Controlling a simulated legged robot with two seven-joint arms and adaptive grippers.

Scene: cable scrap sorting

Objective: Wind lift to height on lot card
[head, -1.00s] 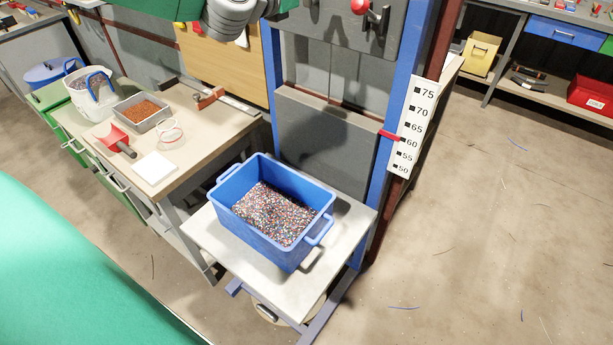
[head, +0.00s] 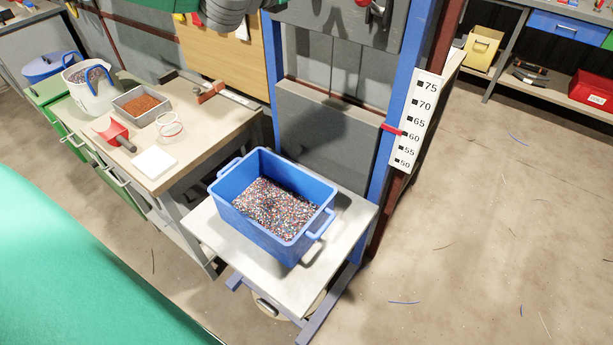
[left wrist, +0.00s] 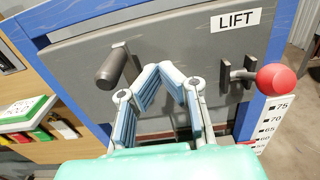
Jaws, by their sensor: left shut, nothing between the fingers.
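The lift carries a blue bin (head: 228,205) of mixed granules on a pale platform (head: 205,235). A red pointer (head: 392,129) stands close to the 60 mark on the white height scale (head: 431,85). In the left wrist view, the grey panel under the LIFT label (left wrist: 236,19) bears a dark crank handle (left wrist: 112,67) and a red-knobbed lever (left wrist: 278,81). My left gripper (left wrist: 166,70) is shut and empty, in front of the panel between handle and lever, apart from both. My right gripper is out of view. I cannot identify the lot card.
The bench at left holds a white bucket (head: 92,97), a grey tray of brown granules (head: 119,101), a red scoop (head: 113,130), a clear cup (head: 169,126) and a blank white square (head: 154,162). The floor at right is open, with scattered wire scraps.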

